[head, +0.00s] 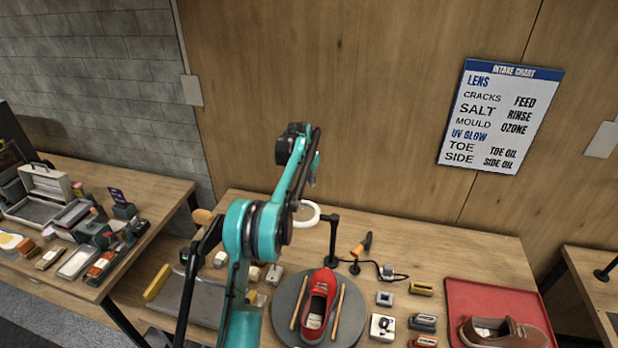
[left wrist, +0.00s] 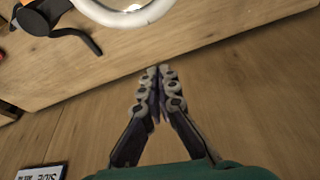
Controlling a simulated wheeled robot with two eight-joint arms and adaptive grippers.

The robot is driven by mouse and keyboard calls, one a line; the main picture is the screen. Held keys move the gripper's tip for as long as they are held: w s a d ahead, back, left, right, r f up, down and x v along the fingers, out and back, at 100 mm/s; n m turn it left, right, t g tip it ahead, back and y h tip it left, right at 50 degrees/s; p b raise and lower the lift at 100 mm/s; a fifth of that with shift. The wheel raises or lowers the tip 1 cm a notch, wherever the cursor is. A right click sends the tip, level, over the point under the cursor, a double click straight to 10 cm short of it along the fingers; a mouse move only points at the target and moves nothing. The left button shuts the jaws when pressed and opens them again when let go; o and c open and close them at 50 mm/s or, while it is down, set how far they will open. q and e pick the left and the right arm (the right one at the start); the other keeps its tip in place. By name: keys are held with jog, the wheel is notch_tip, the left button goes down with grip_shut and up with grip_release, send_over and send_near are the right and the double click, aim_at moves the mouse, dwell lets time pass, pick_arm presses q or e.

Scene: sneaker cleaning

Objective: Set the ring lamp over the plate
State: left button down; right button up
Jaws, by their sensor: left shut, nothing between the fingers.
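The ring lamp, a white ring (head: 317,213) on a black stand (head: 333,240), stands behind the round grey plate (head: 283,297). My arm hides part of the ring. A red sneaker (head: 318,300) lies on the plate between two wooden sticks. My left gripper (head: 312,180) is raised above and behind the ring, apart from it. In the left wrist view, my left gripper (left wrist: 160,72) is shut and empty, fingertips together, with the white ring (left wrist: 125,20) and black stand at the top edge. My right gripper is not in view.
A red tray (head: 460,290) with a brown shoe lies to the right. A yellow-handled item (head: 157,282) lies to the left. The wall (head: 390,120) is close behind the table.

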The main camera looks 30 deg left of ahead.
pick_arm(q)
jog(key=f, duration=0.1)
jog(key=s+f, duration=0.2)
jog(key=f, duration=0.1)
jog(key=shift+s+f, duration=0.1)
jog(key=shift+s, duration=0.15)
jog(key=shift+s, duration=0.1)
dwell(0.4)
